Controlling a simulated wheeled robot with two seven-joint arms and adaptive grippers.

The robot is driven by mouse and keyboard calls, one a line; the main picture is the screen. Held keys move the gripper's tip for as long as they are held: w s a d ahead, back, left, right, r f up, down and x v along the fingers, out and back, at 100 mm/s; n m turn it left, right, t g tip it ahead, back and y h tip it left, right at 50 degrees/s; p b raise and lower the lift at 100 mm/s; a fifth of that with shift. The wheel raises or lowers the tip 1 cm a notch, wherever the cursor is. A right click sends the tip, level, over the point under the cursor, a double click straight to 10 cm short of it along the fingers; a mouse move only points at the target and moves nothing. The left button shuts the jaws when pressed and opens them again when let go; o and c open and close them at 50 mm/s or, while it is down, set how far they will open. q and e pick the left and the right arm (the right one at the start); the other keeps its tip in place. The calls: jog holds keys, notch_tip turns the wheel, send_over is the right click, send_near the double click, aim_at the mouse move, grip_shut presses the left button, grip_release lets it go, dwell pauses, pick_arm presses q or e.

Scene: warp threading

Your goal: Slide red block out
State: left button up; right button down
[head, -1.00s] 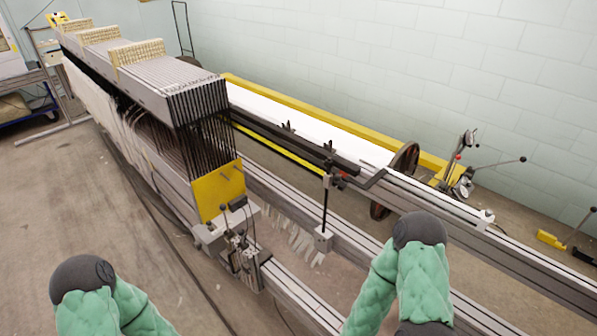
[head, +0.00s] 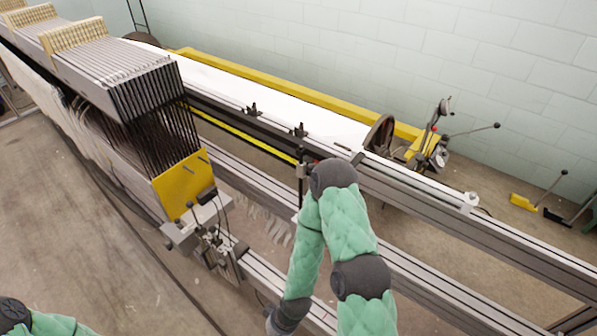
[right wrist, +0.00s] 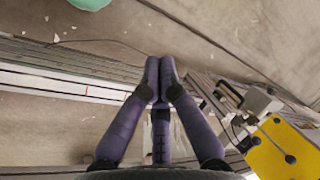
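I cannot make out the red block clearly in any current view. A dark upright post (head: 301,172) stands by the long rail in the head view, and my right arm partly covers the area beside it. My right gripper (right wrist: 159,78) shows in the right wrist view with its purple fingers together at the tips and nothing visible between them. It is above the rails, left of a yellow plate (right wrist: 281,152). The yellow plate also shows in the head view (head: 182,186) at the end of the warp frame. My left gripper is out of view.
The warp frame (head: 150,90) with dark strips fills the left. Long grey rails (head: 440,208) run to the lower right. A dark handwheel (head: 379,135) and a lever stand (head: 435,145) are at the right. Open floor (head: 90,235) lies at lower left.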

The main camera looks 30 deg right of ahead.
jog(key=w+d+r+n+t+h+b, duration=0.15)
jog(key=w+d+r+n+t, duration=0.3)
jog(key=w, duration=0.55)
jog(key=w+d+r+n+t+h, duration=0.35)
jog(key=w+r, duration=0.25)
jog(key=w, duration=0.5)
jog(key=w+d+r+n+t+h, duration=0.1)
jog(key=d+r+n+h, duration=0.1)
jog(key=r, duration=0.4)
jog(key=w+d+r+n+t+h, duration=0.2)
jog(key=d+r+h, duration=0.2)
jog(key=r, duration=0.3)
jog(key=w+d+r+n+t+h+b, duration=0.1)
jog(key=w+d+r+n+h, duration=0.1)
jog(key=d+r, duration=0.3)
notch_tip(320, 180, up, 2)
jog(key=shift+d+r+t+h, duration=0.1)
jog(key=shift+d+t+h, duration=0.2)
jog(key=shift+h, duration=0.3)
jog(key=shift+w+d+b, duration=0.7)
jog(key=shift+w+d, duration=0.05)
jog(key=shift+d, duration=0.6)
jog(key=shift+w+d+b, duration=0.7)
jog(key=shift+w+d, duration=0.1)
jog(key=shift+d, duration=0.6)
jog(key=shift+w+d+b, duration=0.7)
jog(key=shift+w+d, duration=0.05)
jog(key=shift+d, duration=0.6)
